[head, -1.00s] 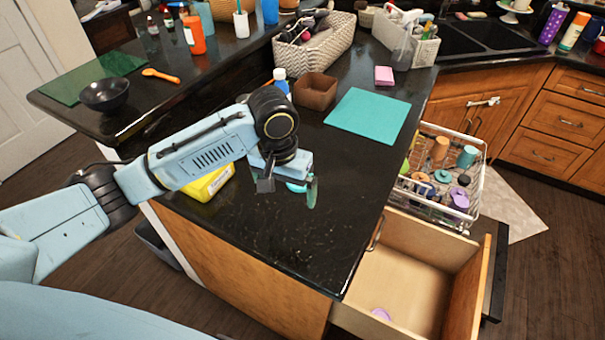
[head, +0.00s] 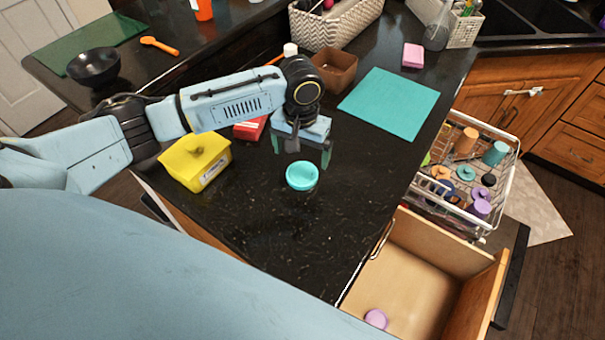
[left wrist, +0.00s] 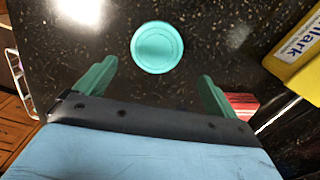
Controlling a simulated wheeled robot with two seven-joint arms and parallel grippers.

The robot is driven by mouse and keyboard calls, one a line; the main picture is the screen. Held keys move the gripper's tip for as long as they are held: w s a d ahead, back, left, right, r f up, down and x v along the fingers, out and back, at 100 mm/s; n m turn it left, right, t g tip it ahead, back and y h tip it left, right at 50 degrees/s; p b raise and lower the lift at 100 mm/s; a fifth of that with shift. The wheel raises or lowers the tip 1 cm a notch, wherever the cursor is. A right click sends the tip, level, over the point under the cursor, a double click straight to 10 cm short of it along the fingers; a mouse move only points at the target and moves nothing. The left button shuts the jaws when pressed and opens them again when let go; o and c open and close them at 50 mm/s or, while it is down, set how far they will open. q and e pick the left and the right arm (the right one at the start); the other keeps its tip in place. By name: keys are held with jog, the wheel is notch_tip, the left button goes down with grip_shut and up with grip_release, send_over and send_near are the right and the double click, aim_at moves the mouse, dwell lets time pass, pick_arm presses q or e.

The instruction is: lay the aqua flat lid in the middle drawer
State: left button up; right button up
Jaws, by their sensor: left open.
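The aqua flat lid (head: 302,176) is round and lies on the black counter. It also shows in the left wrist view (left wrist: 157,47), ahead of the open fingers and between their lines. My left gripper (head: 301,158) is open and empty, just beyond the lid in the head view and apart from it. Its two green fingertips show in the left wrist view (left wrist: 153,80). An open wooden drawer (head: 408,280) at the lower right holds a small purple lid (head: 376,318). Whether it is the middle drawer cannot be told. My right gripper is not in view.
A yellow box (head: 190,165) and a red box (head: 249,129) stand left of the gripper. A wire dish rack (head: 452,205) with several lids and cups is beyond the drawer. Counter between lid and drawer is clear.

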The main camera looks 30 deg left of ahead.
aim_at(303, 172)
pick_arm(q)
jog(key=shift+s+d+f, duration=0.1)
jog(key=shift+d+f, duration=0.05)
jog(key=shift+f, duration=0.6)
jog(key=f, duration=0.3)
jog(key=shift+d+f, duration=0.2)
jog(key=shift+f, duration=0.25)
jog(key=shift+c, duration=0.5)
jog(key=c, duration=0.9)
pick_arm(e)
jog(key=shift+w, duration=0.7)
